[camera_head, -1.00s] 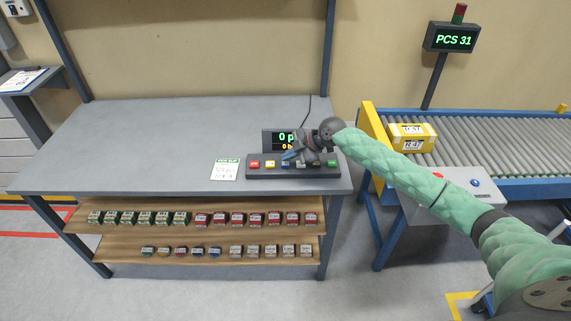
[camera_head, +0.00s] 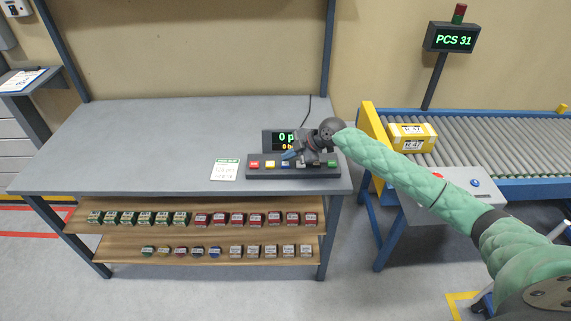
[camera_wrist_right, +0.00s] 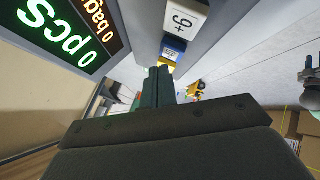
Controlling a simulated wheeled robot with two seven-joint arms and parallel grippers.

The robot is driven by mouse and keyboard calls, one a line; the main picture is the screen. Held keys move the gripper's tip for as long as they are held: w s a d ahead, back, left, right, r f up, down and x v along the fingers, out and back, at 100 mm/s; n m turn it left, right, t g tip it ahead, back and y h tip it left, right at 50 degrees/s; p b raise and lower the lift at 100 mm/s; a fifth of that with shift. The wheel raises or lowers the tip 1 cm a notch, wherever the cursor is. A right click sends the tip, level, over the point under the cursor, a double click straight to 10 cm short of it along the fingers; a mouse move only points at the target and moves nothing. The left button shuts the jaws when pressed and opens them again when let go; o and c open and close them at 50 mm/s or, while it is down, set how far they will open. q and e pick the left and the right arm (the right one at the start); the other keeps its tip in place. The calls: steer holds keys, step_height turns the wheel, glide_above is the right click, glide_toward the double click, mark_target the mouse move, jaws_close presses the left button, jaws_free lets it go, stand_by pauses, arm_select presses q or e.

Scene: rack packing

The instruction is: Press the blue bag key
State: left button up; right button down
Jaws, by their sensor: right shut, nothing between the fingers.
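The dark key panel (camera_head: 248,173) lies on the bench's right front part, with a row of coloured keys. The blue key (camera_head: 285,164) is partly covered by my right gripper in the head view; it also shows in the right wrist view (camera_wrist_right: 174,44), between a white key (camera_wrist_right: 184,18) and the yellow key (camera_wrist_right: 169,61). My right gripper (camera_head: 287,156) is shut and empty, its fingertips close to the blue key. In the wrist view the shut fingers (camera_wrist_right: 158,72) end near the blue and yellow keys. I cannot tell whether they touch. My left gripper is out of view.
A counter display (camera_wrist_right: 75,22) reading 0 pcs and 0 bags stands behind the panel. A paper slip (camera_head: 225,169) lies left of the panel. A roller conveyor (camera_head: 480,155) with a yellow box (camera_head: 412,136) stands right. The bench's left side is clear.

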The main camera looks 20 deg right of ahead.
mark_target(289, 164)
steer(key=shift+f, duration=0.15)
stand_by(0.5)
steer(key=shift+f+b, duration=0.25)
steer(key=shift+b, duration=0.1)
steer(key=shift+f+b, duration=0.35)
steer(key=shift+f, duration=0.15)
stand_by(0.8)
steer(key=shift+r, duration=0.2)
steer(key=shift+r+p, duration=0.4)
steer(key=shift+r, duration=0.3)
steer(key=shift+r, duration=0.15)
steer(key=shift+r+p, duration=1.15)
steer(key=shift+r, duration=1.25)
